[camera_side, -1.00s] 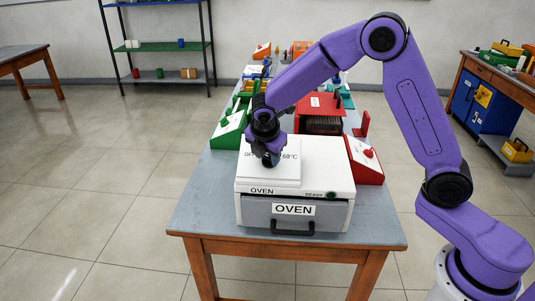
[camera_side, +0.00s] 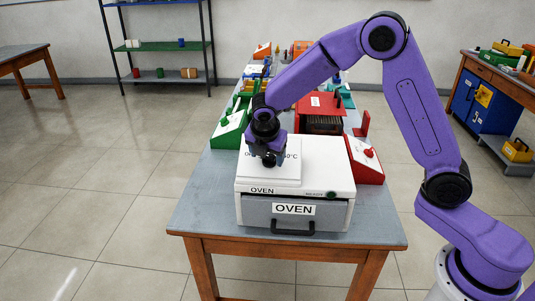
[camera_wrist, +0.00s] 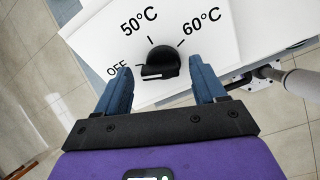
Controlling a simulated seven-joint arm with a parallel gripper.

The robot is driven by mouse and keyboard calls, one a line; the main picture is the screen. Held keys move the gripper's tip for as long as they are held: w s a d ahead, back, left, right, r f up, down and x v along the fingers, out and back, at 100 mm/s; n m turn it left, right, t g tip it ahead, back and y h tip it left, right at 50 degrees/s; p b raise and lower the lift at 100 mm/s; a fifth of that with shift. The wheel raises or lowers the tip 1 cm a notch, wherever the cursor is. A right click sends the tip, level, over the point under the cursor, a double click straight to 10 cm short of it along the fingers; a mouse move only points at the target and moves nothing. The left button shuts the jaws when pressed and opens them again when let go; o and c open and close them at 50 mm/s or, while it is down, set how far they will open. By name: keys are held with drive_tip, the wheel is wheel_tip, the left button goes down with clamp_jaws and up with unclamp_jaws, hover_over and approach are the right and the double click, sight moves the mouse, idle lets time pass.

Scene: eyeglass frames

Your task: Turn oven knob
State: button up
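The oven (camera_side: 295,213) is a white and grey box with a dark handle, standing on a table. A white dial plate lies on its top. In the wrist view, the plate (camera_wrist: 100,45) bears OFF, 50°C and 60°C marks around a black knob (camera_wrist: 158,58). The knob's ridge lies nearly level in that picture, with its left end near the OFF tick. My gripper (camera_wrist: 161,67) is open, with one blue finger on each side of the knob and visible gaps to it. In the side view, my gripper (camera_side: 268,161) is over the plate and hides the knob.
A red-topped unit (camera_side: 320,108) is behind the oven. The table's front left corner (camera_side: 205,215) is clear.

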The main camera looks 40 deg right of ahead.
drive_tip(key=v, duration=1.7)
drive_tip(key=shift+s, duration=0.15)
drive_tip(key=shift+s+a+r, duration=0.1)
drive_tip(key=s+d+f+m+g+y, duration=0.1)
drive_tip(key=s+d+f+m, duration=0.1)
drive_tip(key=s, duration=0.8)
drive_tip(key=s+d+f+m+g+y, duration=0.1)
drive_tip(key=s+d+f+m, duration=0.2)
drive_tip(key=s, duration=0.8)
drive_tip(key=s+d+f+m+g+y, duration=0.1)
drive_tip(key=s+d+f+m+y, duration=0.1)
drive_tip(key=s, duration=0.8)
wheel_tip(320, 180, down, 3)
drive_tip(key=d+m, duration=0.1)
drive_tip(key=m, duration=0.2)
drive_tip(key=shift+s+m, duration=0.3)
drive_tip(key=shift+r, duration=0.2)
